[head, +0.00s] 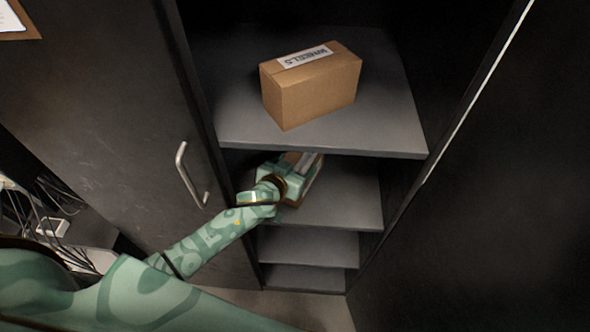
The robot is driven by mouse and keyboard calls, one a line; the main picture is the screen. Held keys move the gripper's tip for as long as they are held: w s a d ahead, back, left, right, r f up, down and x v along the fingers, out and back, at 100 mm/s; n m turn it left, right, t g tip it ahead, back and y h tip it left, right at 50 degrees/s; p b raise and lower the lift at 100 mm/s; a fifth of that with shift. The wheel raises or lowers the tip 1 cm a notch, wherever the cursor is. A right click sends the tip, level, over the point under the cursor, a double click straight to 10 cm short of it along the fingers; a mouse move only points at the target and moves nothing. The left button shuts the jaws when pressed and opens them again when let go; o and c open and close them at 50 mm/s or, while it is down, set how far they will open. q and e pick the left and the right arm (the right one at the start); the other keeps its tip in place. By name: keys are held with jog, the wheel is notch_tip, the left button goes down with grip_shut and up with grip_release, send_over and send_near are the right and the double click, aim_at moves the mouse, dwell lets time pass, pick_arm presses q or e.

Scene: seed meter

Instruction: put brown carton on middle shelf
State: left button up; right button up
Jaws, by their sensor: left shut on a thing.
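A brown carton (313,181) with a pale label is at the second visible shelf (355,200) of a dark cabinet, just below the top visible shelf's front edge. My left gripper (295,177) reaches in from the left and is shut on this carton. The gripper and wrist hide much of the carton, and I cannot tell whether it rests on the shelf or is held above it. Another brown carton (315,90), labelled "WHEELS", stands on the top visible shelf (385,125). My right gripper does not show.
Two lower shelves (310,247) look empty. A dark cabinet door (125,120) with a metal handle (190,175) is at the left, close to my arm. A dark panel (500,190) is at the right. Cables (35,205) lie at the far left.

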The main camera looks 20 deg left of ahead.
pick_arm(q)
jog(key=shift+f, duration=0.3)
jog(key=shift+f, duration=0.1)
jog(key=o, duration=2)
jog(key=shift+f, duration=0.1)
jog(key=shift+c, duration=0.2)
jog(key=shift+s+r, duration=0.2)
jog(key=shift+r, duration=0.1)
jog(key=p+v, duration=0.2)
jog(key=v, duration=0.9)
jog(key=shift+s+p, duration=0.25)
jog(key=shift+p, duration=0.1)
jog(key=shift+a, duration=0.1)
